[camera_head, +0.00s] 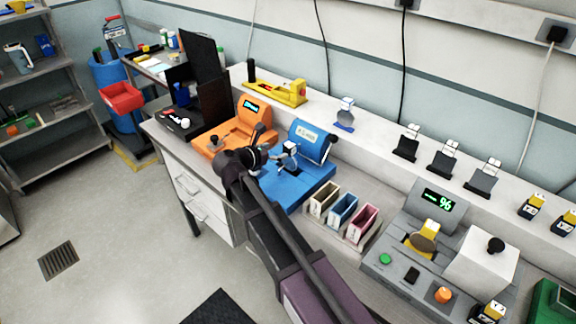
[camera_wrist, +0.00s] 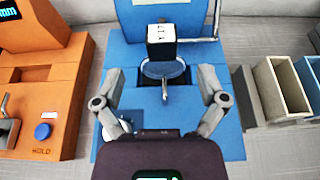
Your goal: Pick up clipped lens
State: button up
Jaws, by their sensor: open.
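A clipped lens (camera_wrist: 164,69) stands upright on the blue machine (camera_wrist: 130,58), straight ahead of my gripper in the wrist view. Its clip (camera_wrist: 174,42) is a block with a black body and a white marked face, and the round clear lens hangs below it. The clip also shows in the head view (camera_head: 290,147). My gripper (camera_wrist: 162,80) is open, with one finger on each side of the lens and visible gaps between. Nothing is held. In the head view my arm hides part of the blue machine's front.
An orange machine (camera_head: 232,130) stands close to the left. Three small bins (camera_head: 343,208) stand close to the right. Another lens with a blue-and-white clip (camera_head: 345,112) and several dark clipped pieces (camera_head: 443,158) stand on the back ledge. A grey station (camera_head: 405,270) is farther right.

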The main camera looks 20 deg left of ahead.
aim_at(286, 149)
jog(key=shift+x, duration=0.95)
jog(key=shift+b+x, duration=1.05)
jog(key=shift+x, duration=0.85)
jog(key=shift+w+d+f, duration=0.3)
jog(key=shift+w+f, duration=0.05)
jog(key=shift+w, duration=0.25)
grip_shut()
